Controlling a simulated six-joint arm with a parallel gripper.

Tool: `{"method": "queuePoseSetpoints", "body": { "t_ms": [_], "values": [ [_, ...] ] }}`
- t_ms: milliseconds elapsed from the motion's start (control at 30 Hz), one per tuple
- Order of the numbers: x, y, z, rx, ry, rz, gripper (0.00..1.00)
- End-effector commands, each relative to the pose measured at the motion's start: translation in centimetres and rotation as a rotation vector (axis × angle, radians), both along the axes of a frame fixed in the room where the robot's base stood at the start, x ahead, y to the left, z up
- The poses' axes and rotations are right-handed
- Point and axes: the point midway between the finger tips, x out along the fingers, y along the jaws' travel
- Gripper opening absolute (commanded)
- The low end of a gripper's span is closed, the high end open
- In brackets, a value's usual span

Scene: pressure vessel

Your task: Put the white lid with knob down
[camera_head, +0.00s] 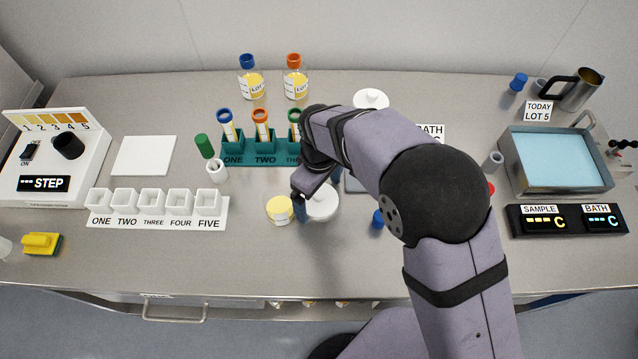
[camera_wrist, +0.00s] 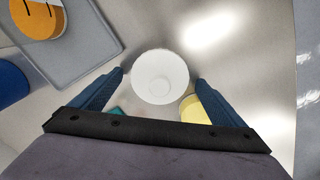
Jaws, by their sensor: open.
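The white lid with knob (camera_head: 322,206) is on the bench top in front of the tube rack, just right of a small jar with yellow contents (camera_head: 280,210). In the wrist view the lid (camera_wrist: 160,68) shows from above as a round white disc with its knob in the middle. My gripper (camera_wrist: 160,80) is open, with one blue finger on each side of the lid and a gap at both sides. My gripper also shows in the head view (camera_head: 317,197), partly hiding the lid. Whether the lid lies fully flat is hard to tell.
A green tube rack (camera_head: 265,150) stands behind, and a row of white cups (camera_head: 155,205) lies left. A second white knobbed item (camera_head: 370,98) is at the back. The blue bath (camera_head: 560,158) is at right. Bare bench lies in front of the lid.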

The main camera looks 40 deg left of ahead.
Motion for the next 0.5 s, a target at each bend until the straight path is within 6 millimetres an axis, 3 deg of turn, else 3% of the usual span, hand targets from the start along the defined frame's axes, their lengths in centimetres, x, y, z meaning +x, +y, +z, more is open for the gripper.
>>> {"method": "queuePoseSetpoints", "body": {
  "t_ms": [267, 500],
  "values": [
    [0.1, 0.1, 2.7, 0.006, -0.002, 0.0, 0.94],
    [0.1, 0.1, 7.1, 0.006, -0.002, 0.0, 0.94]
  ]
}}
